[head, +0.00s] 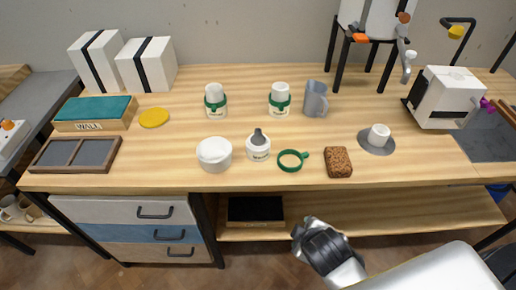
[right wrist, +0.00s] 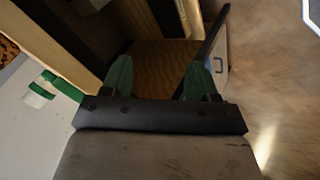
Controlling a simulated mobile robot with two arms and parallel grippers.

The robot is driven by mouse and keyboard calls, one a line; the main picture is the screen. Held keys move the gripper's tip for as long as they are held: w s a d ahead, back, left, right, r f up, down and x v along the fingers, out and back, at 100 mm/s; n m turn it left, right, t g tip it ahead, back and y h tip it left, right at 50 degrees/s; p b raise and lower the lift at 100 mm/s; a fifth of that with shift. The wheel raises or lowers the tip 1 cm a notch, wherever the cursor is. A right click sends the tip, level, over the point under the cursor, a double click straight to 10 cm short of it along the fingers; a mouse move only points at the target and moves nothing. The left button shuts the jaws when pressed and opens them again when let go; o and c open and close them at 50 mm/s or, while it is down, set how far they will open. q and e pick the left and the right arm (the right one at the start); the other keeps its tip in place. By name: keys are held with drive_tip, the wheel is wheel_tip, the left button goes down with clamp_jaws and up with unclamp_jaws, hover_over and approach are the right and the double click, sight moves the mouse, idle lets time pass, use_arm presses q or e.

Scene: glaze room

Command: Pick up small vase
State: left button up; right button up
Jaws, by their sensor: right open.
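No object is plainly marked as the small vase. Candidates in the head view are a small white cup-shaped vessel (head: 378,134) upright on a grey disc (head: 368,147) at the right of the table, and a grey jug-like vessel (head: 315,101) with a handle farther back. My right gripper (head: 305,232) is in front of the table's front edge, apart from both. In the right wrist view its green fingers (right wrist: 158,76) are spread with nothing between them. My left gripper is not in view.
The wooden table (head: 240,135) also holds two white bottles with green bands (head: 216,100), a white bowl (head: 214,154), a jar (head: 258,149), a green ring (head: 290,161) and a brown sponge (head: 338,162). A white machine (head: 445,97) stands right. A lower shelf (head: 400,212) lies beneath.

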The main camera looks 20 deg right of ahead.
drive_tip(key=w+r+n+t, duration=0.2)
drive_tip(key=w+n, duration=0.1)
drive_tip(key=n, duration=0.1)
drive_tip(key=w+r+n+t, duration=0.2)
drive_tip(key=w+r+n, duration=0.1)
drive_tip(key=n, duration=0.2)
drive_tip(key=w+a+r+n+t+h, duration=0.1)
drive_tip(key=w+r+n+t, duration=0.1)
drive_tip(key=w+r+n, duration=0.1)
drive_tip(key=shift+w+r+n+t+b, duration=0.25)
drive_tip(key=shift+n+t+b, duration=0.1)
drive_tip(key=shift+n, duration=0.35)
drive_tip(key=n+t+y, duration=0.2)
drive_tip(key=n+t, duration=0.2)
drive_tip(key=n, duration=0.8)
approach(260, 134)
drive_tip(key=shift+s+f, duration=0.1)
drive_tip(key=shift+f, duration=0.15)
drive_tip(key=shift+w+a+r+n+t+y, duration=0.25)
drive_tip(key=shift+n+y, duration=0.15)
drive_tip(key=shift+n, duration=0.4)
drive_tip(key=shift+w, duration=0.35)
drive_tip(key=w, duration=0.4)
drive_tip(key=shift+w+a, duration=0.1)
drive_tip(key=shift+w, duration=0.2)
drive_tip(key=w, duration=0.5)
drive_tip(key=shift+w+d+f, duration=0.25)
drive_tip(key=shift+w+d, duration=0.05)
drive_tip(key=shift+s, duration=0.1)
